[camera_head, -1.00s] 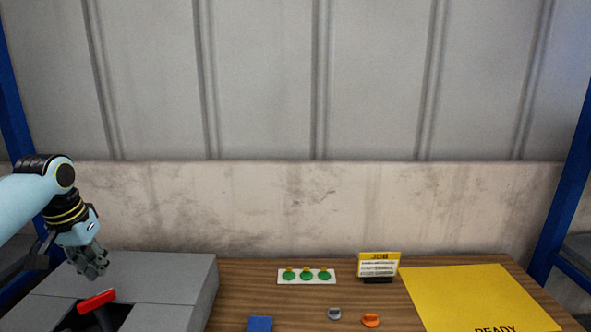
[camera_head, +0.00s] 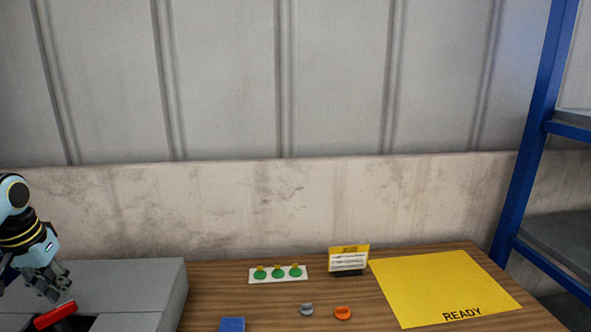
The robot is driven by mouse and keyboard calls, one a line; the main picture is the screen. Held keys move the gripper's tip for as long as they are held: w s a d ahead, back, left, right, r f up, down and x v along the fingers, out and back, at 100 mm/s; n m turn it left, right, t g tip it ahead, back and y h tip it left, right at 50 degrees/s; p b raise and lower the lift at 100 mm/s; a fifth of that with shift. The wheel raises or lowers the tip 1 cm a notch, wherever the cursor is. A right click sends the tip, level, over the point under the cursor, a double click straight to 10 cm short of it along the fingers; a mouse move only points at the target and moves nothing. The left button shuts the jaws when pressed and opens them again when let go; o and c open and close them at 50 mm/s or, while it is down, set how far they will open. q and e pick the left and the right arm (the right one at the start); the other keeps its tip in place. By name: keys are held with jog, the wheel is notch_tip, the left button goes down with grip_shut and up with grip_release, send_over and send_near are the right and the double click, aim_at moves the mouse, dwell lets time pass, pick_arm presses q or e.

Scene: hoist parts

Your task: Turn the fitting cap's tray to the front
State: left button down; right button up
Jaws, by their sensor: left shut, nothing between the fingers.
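My left gripper (camera_head: 54,287) is at the left edge of the head view, fingers pointing down. It is shut and empty, just above a red bar handle (camera_head: 54,315). I cannot tell whether it touches the handle. The handle sits on a dark post in an opening of a grey box-like housing (camera_head: 150,285). No tray shows in the opening, and I cannot make out the fitting cap. My right gripper is out of view.
On the wooden table stand a white strip with green pieces (camera_head: 278,273), a job card (camera_head: 348,260), a small grey part (camera_head: 306,310), an orange part (camera_head: 343,313), a blue block (camera_head: 232,325) and a yellow READY mat (camera_head: 440,290). A blue-framed shelf (camera_head: 525,150) stands right.

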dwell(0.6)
pick_arm(q)
jog(key=shift+f+b, duration=0.55)
jog(key=shift+f, duration=0.7)
jog(key=shift+d, duration=0.1)
